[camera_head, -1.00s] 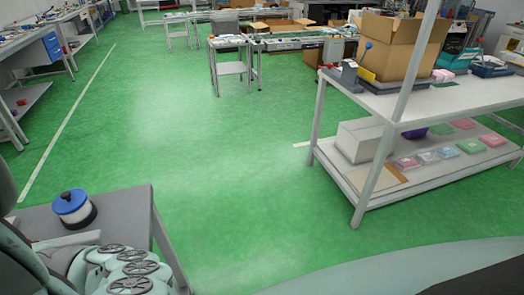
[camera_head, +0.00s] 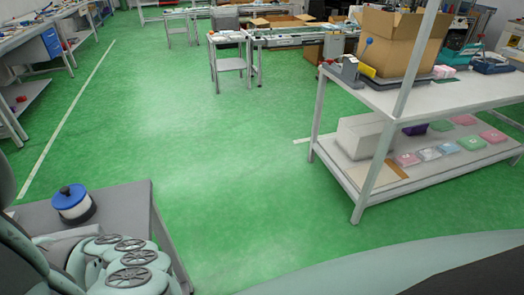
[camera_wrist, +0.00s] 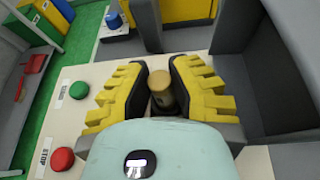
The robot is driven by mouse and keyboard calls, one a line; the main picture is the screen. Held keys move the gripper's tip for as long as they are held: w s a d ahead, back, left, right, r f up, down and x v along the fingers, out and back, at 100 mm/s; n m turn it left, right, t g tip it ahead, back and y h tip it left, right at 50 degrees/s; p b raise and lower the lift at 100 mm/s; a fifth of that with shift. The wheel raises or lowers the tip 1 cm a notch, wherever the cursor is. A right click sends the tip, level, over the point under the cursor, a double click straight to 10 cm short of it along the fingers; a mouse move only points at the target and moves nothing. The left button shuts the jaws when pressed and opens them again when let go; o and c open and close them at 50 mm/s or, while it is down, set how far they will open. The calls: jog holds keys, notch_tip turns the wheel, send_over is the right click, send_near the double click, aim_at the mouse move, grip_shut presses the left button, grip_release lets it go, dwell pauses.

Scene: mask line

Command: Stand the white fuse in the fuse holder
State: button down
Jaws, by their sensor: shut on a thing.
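My gripper (camera_wrist: 160,92), with yellow ribbed fingers and dark pads, shows in the wrist view. It is shut on a short cylinder with a tan, brass-coloured end (camera_wrist: 161,82), which looks like the fuse's cap. The rest of it is hidden between the fingers, so I cannot see a white body. I cannot make out the fuse holder in either view. In the head view my gripper is out of sight.
In the wrist view a pale panel carries a green button (camera_wrist: 79,89) and a red button (camera_wrist: 62,159) on the left. A dark grey box (camera_wrist: 285,75) stands close on the right. In the head view, green floor lies open beside a shelved table (camera_head: 470,103).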

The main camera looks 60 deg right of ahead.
jog(key=shift+f+b, duration=0.65)
jog(key=shift+b, duration=0.05)
jog(key=c, duration=1.2)
grip_release()
jog(key=shift+c, duration=0.2)
jog(key=shift+d+r, duration=0.1)
jog(key=shift+v, duration=2.25)
jog(key=shift+p+v, duration=0.6)
jog(key=shift+v, duration=2.6)
